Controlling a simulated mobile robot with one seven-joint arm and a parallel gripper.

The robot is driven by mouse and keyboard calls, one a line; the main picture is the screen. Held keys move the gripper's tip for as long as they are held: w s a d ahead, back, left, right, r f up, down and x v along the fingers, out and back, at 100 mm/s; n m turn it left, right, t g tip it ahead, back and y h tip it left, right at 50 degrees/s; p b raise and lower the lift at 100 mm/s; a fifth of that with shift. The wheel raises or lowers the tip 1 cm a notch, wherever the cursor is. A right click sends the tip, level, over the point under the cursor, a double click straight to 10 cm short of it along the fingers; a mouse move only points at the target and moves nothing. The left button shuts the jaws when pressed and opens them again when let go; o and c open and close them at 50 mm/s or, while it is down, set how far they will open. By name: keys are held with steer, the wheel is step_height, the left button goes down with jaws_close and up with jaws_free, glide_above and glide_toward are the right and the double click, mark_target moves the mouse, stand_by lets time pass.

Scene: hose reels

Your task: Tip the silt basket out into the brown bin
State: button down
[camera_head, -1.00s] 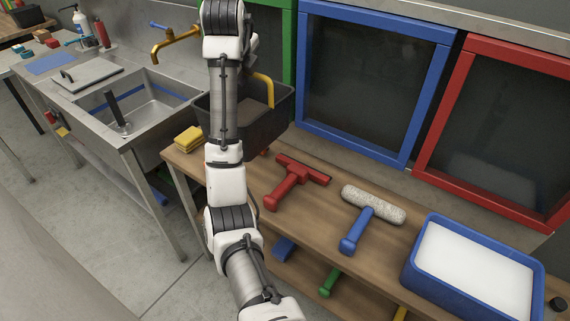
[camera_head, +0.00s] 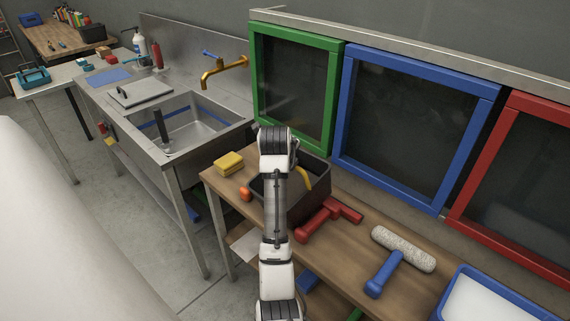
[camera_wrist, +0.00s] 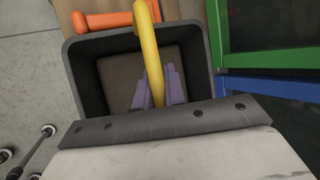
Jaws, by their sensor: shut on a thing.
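The silt basket (camera_head: 318,172) is a dark, open-topped box with a yellow handle (camera_head: 304,180). The fingers are hidden in the head view. I see no brown bin in either view.
The wooden bench (camera_head: 408,280) bears a yellow sponge (camera_head: 228,163), an orange tool (camera_head: 245,194), a red squeegee (camera_head: 325,220), a white roller (camera_head: 402,249) and a blue tray (camera_head: 452,290). Framed screens (camera_head: 420,110) stand behind. A steel sink (camera_head: 190,125) is left; open floor is in front.

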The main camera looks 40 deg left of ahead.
steer(key=shift+w+d+f, duration=0.1)
steer(key=shift+d+f, duration=0.15)
steer(key=shift+f, duration=0.25)
steer(key=shift+d+f, duration=0.25)
steer(key=shift+f, duration=0.2)
steer(key=c, duration=1.5)
jaws_free()
steer(key=shift+d+f, duration=0.1)
steer(key=shift+o, duration=0.2)
steer(key=v, duration=1.2)
steer(key=shift+w+a+r, duration=0.25)
steer(key=shift+a+r, duration=0.05)
steer(key=shift+a, duration=0.1)
